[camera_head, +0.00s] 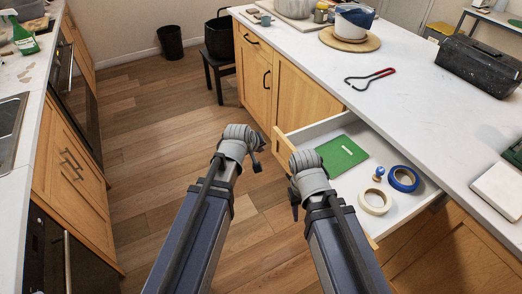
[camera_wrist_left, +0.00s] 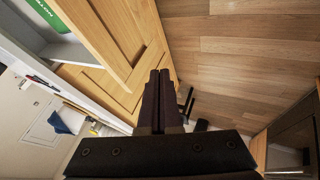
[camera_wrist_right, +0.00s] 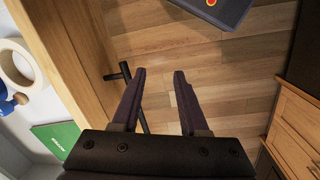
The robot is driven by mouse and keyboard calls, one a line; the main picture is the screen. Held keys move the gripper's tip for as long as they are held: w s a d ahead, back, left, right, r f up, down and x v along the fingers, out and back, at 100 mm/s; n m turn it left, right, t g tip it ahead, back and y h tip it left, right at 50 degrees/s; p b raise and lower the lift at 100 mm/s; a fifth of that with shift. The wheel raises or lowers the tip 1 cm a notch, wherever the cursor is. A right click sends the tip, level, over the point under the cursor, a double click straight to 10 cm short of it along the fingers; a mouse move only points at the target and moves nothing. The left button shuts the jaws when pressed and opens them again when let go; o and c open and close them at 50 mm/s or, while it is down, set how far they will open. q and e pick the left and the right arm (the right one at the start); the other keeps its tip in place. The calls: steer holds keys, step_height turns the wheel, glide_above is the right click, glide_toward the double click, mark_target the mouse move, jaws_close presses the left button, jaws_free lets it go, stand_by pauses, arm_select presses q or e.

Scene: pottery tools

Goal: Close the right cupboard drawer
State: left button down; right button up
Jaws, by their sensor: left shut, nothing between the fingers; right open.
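The right cupboard drawer stands open, pulled out from under the white counter, with its wooden front (camera_head: 283,148) facing my arms. Inside lie a green booklet (camera_head: 341,154), a blue tape roll (camera_head: 403,179), a cream tape roll (camera_head: 375,202) and a small blue-topped item (camera_head: 379,173). My left gripper (camera_head: 258,163) is shut and empty, just outside the drawer's far end; the drawer front also shows in the left wrist view (camera_wrist_left: 112,38). My right gripper (camera_wrist_right: 160,73) is open and empty outside the drawer front (camera_wrist_right: 62,50). A black bar handle (camera_wrist_right: 124,72) shows beside its left finger; contact is unclear.
A dark chair (camera_head: 218,55) stands beyond. Another counter runs along the left. The wooden floor (camera_head: 160,130) between is clear.

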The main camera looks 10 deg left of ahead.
arm_select(q)
steer(key=b, duration=0.7)
glide_toward(277, 150)
step_height(277, 150, down, 4)
steer(key=a, duration=0.2)
steer(key=w+d, duration=0.1)
steer(key=w+d+p, duration=0.1)
steer(key=shift+w+d+r, duration=0.25)
steer(key=shift+w+d, duration=0.1)
steer(key=shift+w, duration=0.05)
arm_select(e)
step_height(277, 150, down, 7)
steer(key=shift+r, duration=0.2)
